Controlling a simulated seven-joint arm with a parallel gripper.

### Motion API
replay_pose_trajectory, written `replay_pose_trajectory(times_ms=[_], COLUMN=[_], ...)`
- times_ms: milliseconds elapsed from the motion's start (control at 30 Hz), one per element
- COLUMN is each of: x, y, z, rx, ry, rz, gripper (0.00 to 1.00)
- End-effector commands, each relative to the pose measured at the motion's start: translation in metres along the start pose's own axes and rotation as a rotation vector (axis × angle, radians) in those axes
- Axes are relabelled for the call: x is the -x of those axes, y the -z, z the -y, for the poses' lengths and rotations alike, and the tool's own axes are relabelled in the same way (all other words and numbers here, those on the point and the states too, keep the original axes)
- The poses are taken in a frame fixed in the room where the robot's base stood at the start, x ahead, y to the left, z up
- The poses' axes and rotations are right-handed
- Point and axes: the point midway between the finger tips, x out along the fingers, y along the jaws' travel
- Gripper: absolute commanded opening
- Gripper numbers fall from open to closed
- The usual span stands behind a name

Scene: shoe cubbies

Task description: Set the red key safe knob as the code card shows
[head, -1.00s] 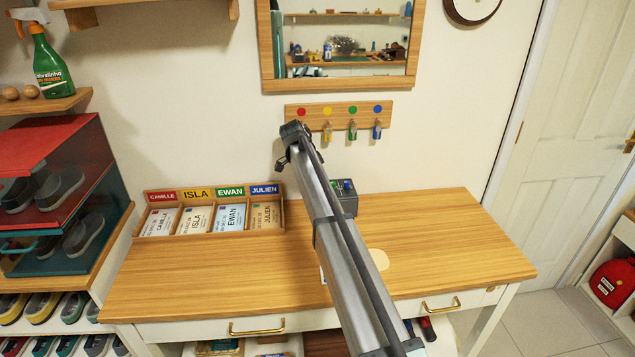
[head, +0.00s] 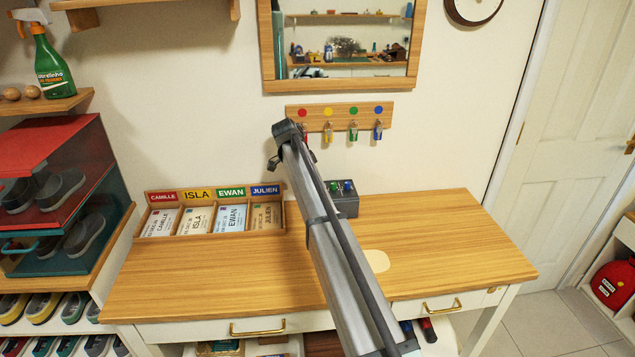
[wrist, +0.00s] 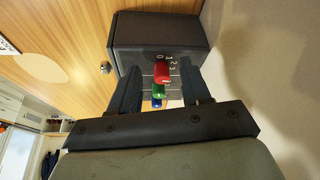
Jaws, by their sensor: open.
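The dark grey key safe (head: 345,202) stands on the desk near the wall, partly behind my arm. Its green and blue knobs show in the head view; its red knob is hidden there. In the wrist view, the safe (wrist: 160,35) shows the red knob (wrist: 161,72), a green knob (wrist: 159,90) and a blue knob (wrist: 157,103), with white numbers beside the red one. My gripper (wrist: 161,70) is open, one finger on each side of the red knob; contact is unclear. A white card (wrist: 8,46) is cut off at the left edge of the wrist view; I cannot read it.
A wooden tray (head: 215,236) of name cards stands on the desk, left of the safe. A key rack (head: 340,111) with coloured dots hangs on the wall above. A pale round patch (head: 375,260) lies on the desk (head: 440,235). The right of the desk is clear.

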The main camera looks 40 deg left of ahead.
Motion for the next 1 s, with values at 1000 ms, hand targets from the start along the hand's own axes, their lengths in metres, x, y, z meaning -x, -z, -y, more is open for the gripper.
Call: replay_pose_trajectory(times_ms=[1000], x=[0.038], y=[-0.092], z=[0.001], rx=[-0.002], ry=[-0.001], rz=[0.0], gripper=[0.47])
